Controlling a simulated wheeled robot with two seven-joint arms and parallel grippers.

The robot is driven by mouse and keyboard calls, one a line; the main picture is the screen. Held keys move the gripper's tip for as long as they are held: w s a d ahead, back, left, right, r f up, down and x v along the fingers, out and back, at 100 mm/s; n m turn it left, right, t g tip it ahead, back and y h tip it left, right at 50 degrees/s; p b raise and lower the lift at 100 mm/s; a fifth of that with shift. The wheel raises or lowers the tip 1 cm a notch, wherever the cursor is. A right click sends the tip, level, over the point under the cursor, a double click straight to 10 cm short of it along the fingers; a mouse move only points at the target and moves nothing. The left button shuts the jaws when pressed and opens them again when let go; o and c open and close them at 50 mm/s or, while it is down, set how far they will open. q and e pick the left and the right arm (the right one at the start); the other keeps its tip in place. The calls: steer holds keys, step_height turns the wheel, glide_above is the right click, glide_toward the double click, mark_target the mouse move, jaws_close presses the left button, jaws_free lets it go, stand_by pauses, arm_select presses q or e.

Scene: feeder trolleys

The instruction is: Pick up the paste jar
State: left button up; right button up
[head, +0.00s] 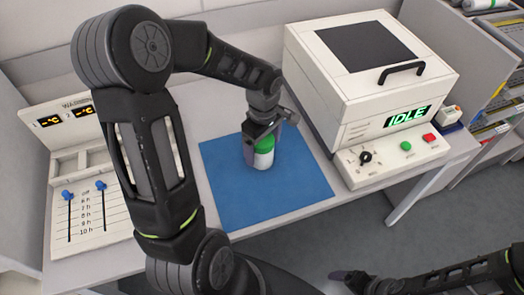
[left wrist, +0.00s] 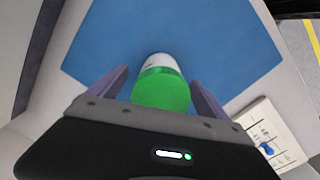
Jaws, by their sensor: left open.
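The paste jar (head: 263,158) is white with a green lid and stands on the blue mat (head: 300,187). In the left wrist view the jar (left wrist: 162,88) shows its green lid toward the camera, between the two fingers. My left gripper (head: 258,146) is at the jar, coming down from above. In the left wrist view its fingers (left wrist: 155,93) are spread with a finger on each side of the jar, and a gap shows on either side. My right gripper (head: 345,278) is low at the lower right, away from the table; its jaws are not clear.
A white oven-like machine (head: 365,75) with a green "IDLE" display stands to the right of the mat. A panel with blue sliders (head: 85,205) stands at the left. Shelves (head: 490,110) are at the far right. The blue mat is otherwise clear.

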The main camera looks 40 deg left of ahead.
arm_select(q)
steer(key=shift+a+f+p, duration=0.1)
steer(key=shift+f+p, duration=0.2)
steer(key=shift+f, duration=1.7)
steer(key=shift+r, duration=0.1)
jaws_close()
step_height(320, 180, up, 10)
steer(key=shift+b, duration=0.45)
